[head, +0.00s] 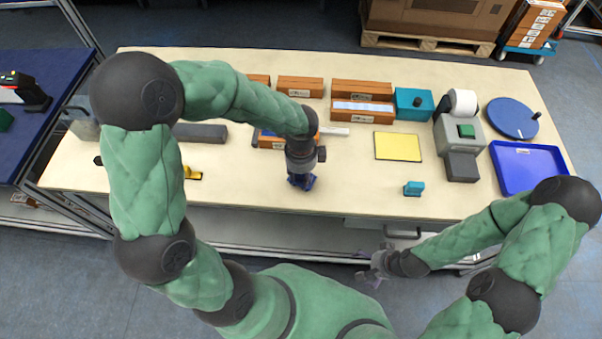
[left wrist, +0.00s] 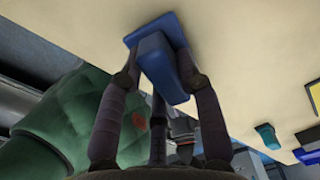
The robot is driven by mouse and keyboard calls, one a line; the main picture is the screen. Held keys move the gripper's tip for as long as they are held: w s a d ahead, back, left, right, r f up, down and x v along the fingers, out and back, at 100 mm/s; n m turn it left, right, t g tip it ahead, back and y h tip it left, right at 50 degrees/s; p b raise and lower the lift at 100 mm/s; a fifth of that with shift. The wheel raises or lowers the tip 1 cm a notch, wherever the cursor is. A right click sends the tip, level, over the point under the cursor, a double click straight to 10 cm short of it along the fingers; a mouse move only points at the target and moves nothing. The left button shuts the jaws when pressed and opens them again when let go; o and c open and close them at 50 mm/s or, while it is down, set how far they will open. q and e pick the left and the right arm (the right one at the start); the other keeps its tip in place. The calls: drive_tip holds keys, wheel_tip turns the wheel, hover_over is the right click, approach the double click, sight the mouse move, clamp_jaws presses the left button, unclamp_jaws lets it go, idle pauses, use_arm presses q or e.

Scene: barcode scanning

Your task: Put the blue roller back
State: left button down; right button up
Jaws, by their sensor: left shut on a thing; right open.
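The blue roller (head: 307,184) is at the front middle of the table, under my left gripper (head: 299,176). In the left wrist view the blue roller (left wrist: 160,62) sits between the fingers of my left gripper (left wrist: 163,75), which is shut on it. The roller is at or close to the table top; I cannot tell whether it touches. The gripper hides part of it in the head view. My right gripper (head: 374,266) is open and empty, in front of the table's front edge.
A small teal object (head: 413,188) stands right of the roller, with a yellow pad (head: 398,146) behind it. A grey label printer (head: 460,135), a blue tray (head: 526,168) and cardboard boxes (head: 300,86) are on the table (head: 350,190). The front middle table top is mostly clear.

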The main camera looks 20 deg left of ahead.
use_arm(q)
drive_tip(key=shift+s+d+f, duration=0.1)
drive_tip(key=shift+s+f, duration=0.3)
drive_tip(key=shift+f, duration=0.15)
drive_tip(key=c, duration=0.9)
unclamp_jaws()
drive_tip(key=shift+o, duration=0.2)
drive_tip(key=shift+w+f, duration=0.2)
drive_tip(key=shift+r, duration=0.2)
drive_tip(key=shift+r, duration=0.3)
wheel_tip(320, 180, up, 13)
drive_tip(key=p, duration=0.4)
drive_tip(key=shift+w, duration=0.2)
drive_tip(key=shift+f, duration=0.1)
